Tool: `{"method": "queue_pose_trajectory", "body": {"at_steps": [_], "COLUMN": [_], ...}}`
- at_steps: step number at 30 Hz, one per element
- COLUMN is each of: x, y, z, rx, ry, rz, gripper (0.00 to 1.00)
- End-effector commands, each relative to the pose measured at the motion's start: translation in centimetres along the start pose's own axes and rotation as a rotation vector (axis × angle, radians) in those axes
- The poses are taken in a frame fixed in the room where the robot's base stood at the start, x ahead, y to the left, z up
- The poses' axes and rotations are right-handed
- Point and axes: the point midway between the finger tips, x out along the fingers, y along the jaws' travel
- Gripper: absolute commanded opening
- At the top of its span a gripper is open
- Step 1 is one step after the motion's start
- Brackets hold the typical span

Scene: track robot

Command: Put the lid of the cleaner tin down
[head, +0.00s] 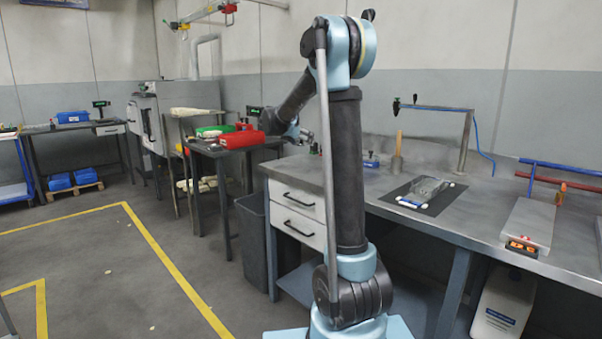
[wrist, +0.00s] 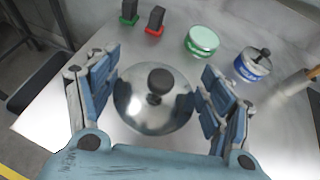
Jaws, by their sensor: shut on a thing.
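The lid (wrist: 150,112) is a round, shiny metal disc with a black knob, seen in the wrist view between the two blue-grey fingers of my gripper (wrist: 157,98). My gripper is shut on it at its sides. The lid is over the grey bench top; its gap to the surface cannot be told. An open-looking tin with a pale green top (wrist: 202,40) stands beyond it, to the right. In the head view my gripper (head: 303,136) is small, over the bench's left end, and the lid cannot be made out.
A blue-banded tin (wrist: 252,63) with a black-knobbed lid stands right of the green one. A green block (wrist: 129,14) and a red block (wrist: 154,20) stand at the back. A wooden handle (wrist: 312,74) is at the right. The bench's left edge is close.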

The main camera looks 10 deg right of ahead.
Motion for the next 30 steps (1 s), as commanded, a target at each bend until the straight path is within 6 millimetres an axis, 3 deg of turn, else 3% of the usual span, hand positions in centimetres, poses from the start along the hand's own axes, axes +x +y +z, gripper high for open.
{"method": "queue_pose_trajectory", "body": {"at_steps": [12,30], "x": [2.2,4.4], "y": [0.0,0.1], "z": [-4.7,-9.4], "rx": [0.03,0.029], "ry": [-0.011,-0.011], "rz": [-0.053,-0.051], "gripper": [0.54,0.54]}}
